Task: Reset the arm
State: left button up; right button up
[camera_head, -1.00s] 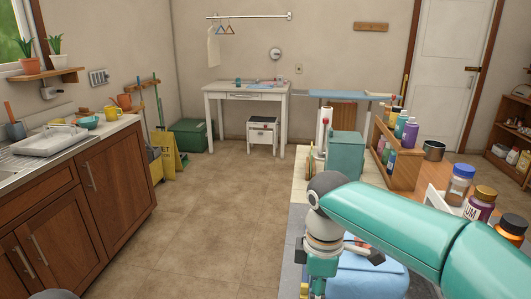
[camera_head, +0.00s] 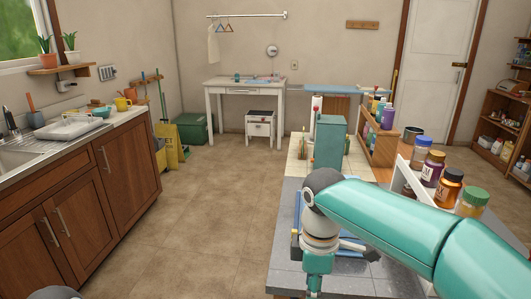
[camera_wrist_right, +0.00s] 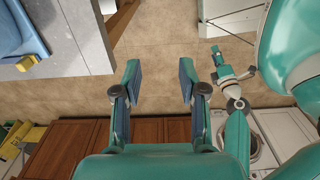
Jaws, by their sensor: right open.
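My right arm, teal, reaches in from the right in the head view, its dark rounded joint (camera_head: 322,182) above the grey table. Its jaws are hidden or cut off there. In the right wrist view my right gripper (camera_wrist_right: 159,82) is open and empty, its two fingers apart above the tan floor. A thin teal arm with grey joints (camera_wrist_right: 235,102), apparently my left arm, shows at the right of that view. Its small end (camera_wrist_right: 203,60) is too small to read. My left gripper does not show in the head view.
The grey table (camera_head: 284,238) carries a teal box (camera_head: 329,142), a wooden rack (camera_head: 378,146) and several jars (camera_head: 448,187). A blue item (camera_wrist_right: 15,35) lies near the table's edge. A sink counter (camera_head: 82,205) stands left. The tiled floor (camera_head: 205,215) between is clear.

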notch_tip(320, 180, down, 20)
jog(key=s+m+y+p, duration=0.2)
jog(key=m+y, duration=0.1)
jog(key=m, duration=0.3)
jog(key=s+d+f+m+y+p, duration=0.1)
jog(key=s+d+f+m+p, duration=0.2)
jog(key=s+f+m, duration=0.9)
jog(key=s+f, duration=0.1)
jog(key=s, duration=0.3)
jog(key=shift+t, duration=0.3)
jog(key=shift+s, duration=0.1)
jog(key=shift+c, duration=0.4)
dwell(0.4)
